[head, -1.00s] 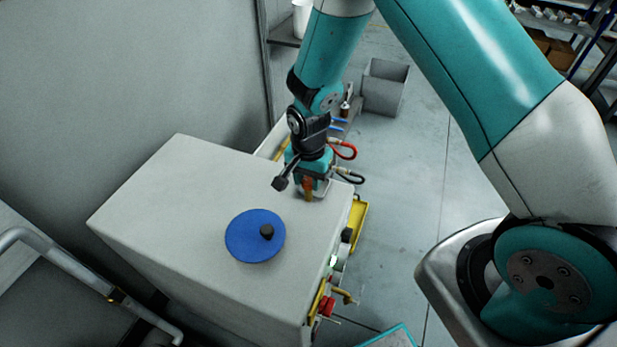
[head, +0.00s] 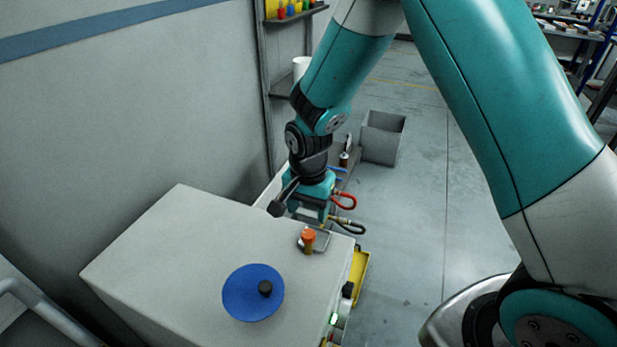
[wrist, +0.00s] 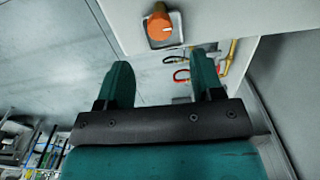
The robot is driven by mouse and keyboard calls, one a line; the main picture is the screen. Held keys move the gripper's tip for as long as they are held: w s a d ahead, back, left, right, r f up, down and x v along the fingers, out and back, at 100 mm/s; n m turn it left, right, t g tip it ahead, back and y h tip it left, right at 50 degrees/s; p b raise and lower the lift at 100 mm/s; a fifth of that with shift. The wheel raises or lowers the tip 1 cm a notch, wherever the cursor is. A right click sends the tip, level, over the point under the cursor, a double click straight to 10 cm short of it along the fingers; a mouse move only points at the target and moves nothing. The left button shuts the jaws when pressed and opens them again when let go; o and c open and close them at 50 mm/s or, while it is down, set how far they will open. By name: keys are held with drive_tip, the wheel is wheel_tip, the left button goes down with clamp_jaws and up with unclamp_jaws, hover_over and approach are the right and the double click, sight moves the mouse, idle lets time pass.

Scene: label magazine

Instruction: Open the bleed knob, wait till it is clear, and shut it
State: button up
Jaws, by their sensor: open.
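An orange knob (head: 308,237), which I take to be the bleed knob, stands on a small square plate near the far right edge of the pale cabinet top (head: 190,260). In the wrist view the knob (wrist: 158,25) shows from above with a small pale mark on its top. My gripper (wrist: 163,75) is open and empty, its two teal fingers apart from the knob. In the head view my gripper (head: 318,205) is behind the knob, at the far edge of the cabinet. I cannot tell whether the knob is open or shut.
A blue disc (head: 240,293) with a black knob lies nearer on the cabinet top. A red hose (head: 346,200) and a black hose (head: 349,226) loop at the far side. A yellow tray (head: 358,273) is on the right side. A grey bin (head: 381,138) stands on the floor beyond.

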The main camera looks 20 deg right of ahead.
wheel_tip(320, 180, up, 10)
drive_tip(key=shift+f, duration=0.2)
idle(0.3)
drive_tip(key=s+a+r+n+y, duration=0.2)
drive_tip(key=s+r+n, duration=0.4)
drive_tip(key=s, duration=0.5)
drive_tip(key=s+a+r+n+y, duration=0.2)
drive_tip(key=s+r+n, duration=0.4)
drive_tip(key=s+n, duration=0.4)
drive_tip(key=shift+s+a+r, duration=0.15)
drive_tip(key=shift+s+a, duration=0.3)
drive_tip(key=shift+s, duration=0.05)
